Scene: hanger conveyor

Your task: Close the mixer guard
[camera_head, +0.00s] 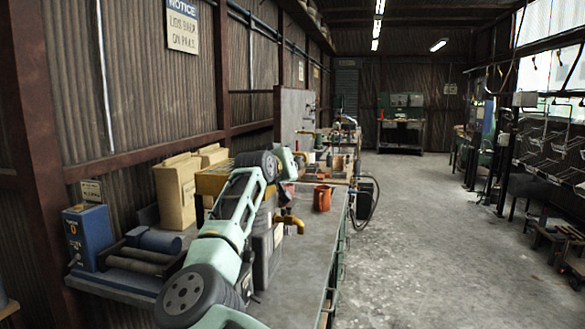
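I cannot make out a mixer or its guard for certain. A grey machine body (266,245) stands on the bench, partly hidden behind my mint-green arm. A yellow tap-like part (290,222) sticks out to its right. My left arm (232,225) rises from the bottom edge and reaches over the bench. Its far end (287,162) is above and beyond the grey machine. The fingers at that end are too small or hidden to read. My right gripper is out of view.
An orange mug (322,198) stands on the grey bench (300,275). Tan boxes (177,190), a blue control box (88,237) and a roller unit (140,255) are at left. The concrete floor (430,240) to the right is clear. Hanging racks (550,145) line the far right.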

